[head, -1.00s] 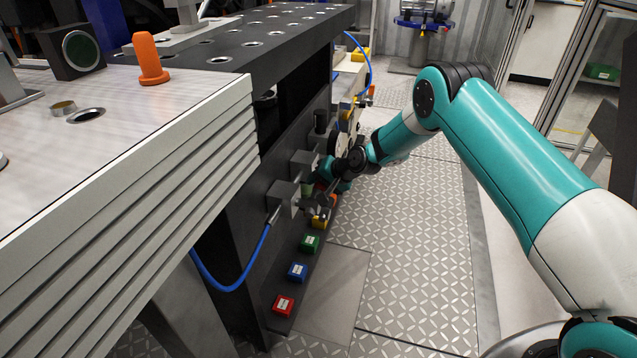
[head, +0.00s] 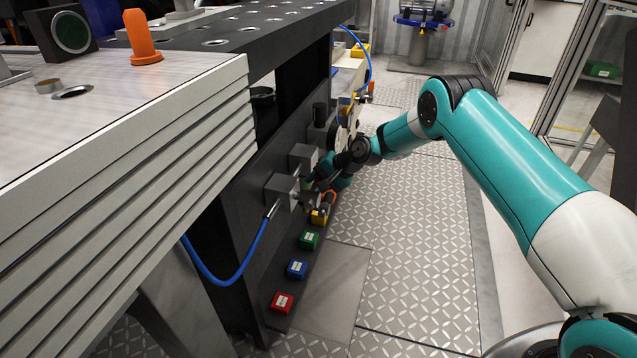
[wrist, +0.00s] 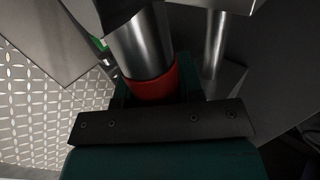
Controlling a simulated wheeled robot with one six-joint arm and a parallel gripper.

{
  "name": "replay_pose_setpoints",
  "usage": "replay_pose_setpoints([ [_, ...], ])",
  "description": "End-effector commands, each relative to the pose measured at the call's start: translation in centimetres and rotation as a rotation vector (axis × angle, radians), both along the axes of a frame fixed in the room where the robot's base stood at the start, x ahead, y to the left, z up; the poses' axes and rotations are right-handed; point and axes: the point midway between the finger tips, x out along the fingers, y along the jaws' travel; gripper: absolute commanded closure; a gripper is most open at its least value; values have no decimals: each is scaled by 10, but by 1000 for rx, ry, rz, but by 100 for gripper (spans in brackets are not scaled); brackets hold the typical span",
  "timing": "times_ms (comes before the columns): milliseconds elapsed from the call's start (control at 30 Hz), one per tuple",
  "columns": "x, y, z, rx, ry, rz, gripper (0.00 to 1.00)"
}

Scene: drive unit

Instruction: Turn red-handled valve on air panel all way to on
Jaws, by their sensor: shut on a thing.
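The air panel is the dark panel on the side of the bench, with grey blocks (head: 283,190) and a blue hose (head: 232,284) on it. My gripper (head: 322,188) is at this panel, just right of the grey blocks; its fingertips are small and partly hidden in the head view. In the wrist view a red sleeve (wrist: 153,86) on a bright metal rod (wrist: 139,42) sits against my gripper (wrist: 155,100), which is shut on it. This looks like the red valve handle. The valve body and the handle's full angle cannot be made out.
Red (head: 282,302), blue (head: 297,268), green (head: 309,239) and yellow (head: 319,216) labelled blocks line the panel's lower ledge. A second metal rod (wrist: 215,45) stands close beside the handle. The patterned floor (head: 420,250) to the right is clear.

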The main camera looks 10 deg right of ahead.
Motion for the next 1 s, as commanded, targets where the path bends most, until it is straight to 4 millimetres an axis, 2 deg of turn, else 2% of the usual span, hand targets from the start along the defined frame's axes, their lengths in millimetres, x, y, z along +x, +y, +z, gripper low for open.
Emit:
replay_pose_setpoints([
  [33, -3, 1, -3, 1, 9, 2, 63],
  [133, -2, 1, -3, 0, 7, 2, 40],
  [400, -1, -1, -1, 1, 3, 0, 40],
  [533, -4, -7, 6, 1, 3, -3, 40],
  [667, -12, -20, 24, 0, 2, -4, 40],
  [1000, -44, -73, 85, 1, 3, -3, 40],
])
